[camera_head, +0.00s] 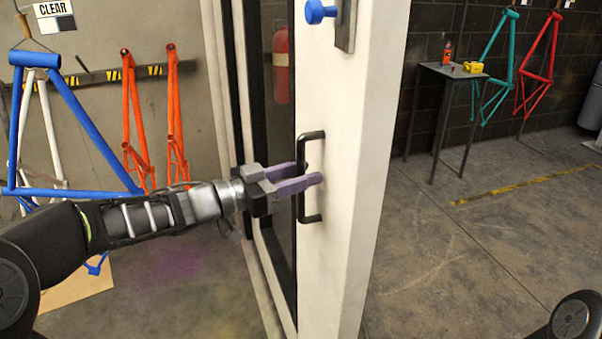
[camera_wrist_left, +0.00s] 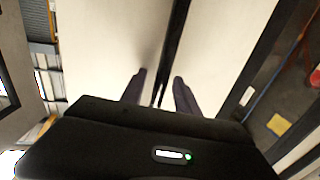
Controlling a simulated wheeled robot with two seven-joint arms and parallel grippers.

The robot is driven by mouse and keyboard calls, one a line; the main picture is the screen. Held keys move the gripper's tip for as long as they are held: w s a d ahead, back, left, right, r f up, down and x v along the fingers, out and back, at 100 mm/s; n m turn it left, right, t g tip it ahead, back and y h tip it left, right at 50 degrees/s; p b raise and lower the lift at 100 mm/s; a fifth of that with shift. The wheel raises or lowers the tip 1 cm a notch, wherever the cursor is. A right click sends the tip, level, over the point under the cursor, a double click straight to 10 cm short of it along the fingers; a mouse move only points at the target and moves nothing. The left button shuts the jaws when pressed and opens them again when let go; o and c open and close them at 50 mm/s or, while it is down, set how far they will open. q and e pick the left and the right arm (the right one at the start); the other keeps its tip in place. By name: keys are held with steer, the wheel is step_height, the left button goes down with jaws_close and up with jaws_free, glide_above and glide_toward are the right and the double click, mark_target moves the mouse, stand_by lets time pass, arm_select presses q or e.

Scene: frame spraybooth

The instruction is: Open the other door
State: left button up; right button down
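A cream door (camera_head: 361,150) with a dark window panel (camera_head: 277,190) stands near the middle of the head view, seen nearly edge-on. A black bar handle (camera_head: 312,217) is mounted upright on it; the bar also shows in the left wrist view (camera_wrist_left: 176,35). My left gripper (camera_head: 306,176) is at the handle, its two purplish fingers reaching either side of the bar. In the left wrist view the fingers (camera_wrist_left: 159,90) stand apart with the dark bar between them. I cannot tell whether either finger touches it. My right gripper is out of view.
A blue knob (camera_head: 318,12) sits above the handle. Blue and orange bike frames (camera_head: 133,115) hang at left, with a red extinguisher (camera_head: 281,65) beyond the glass. A small table (camera_head: 447,72) and teal and red frames (camera_head: 537,65) stand at right.

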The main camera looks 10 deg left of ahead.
arm_select(q)
steer(key=shift+c, duration=0.5)
jaws_close()
stand_by(0.8)
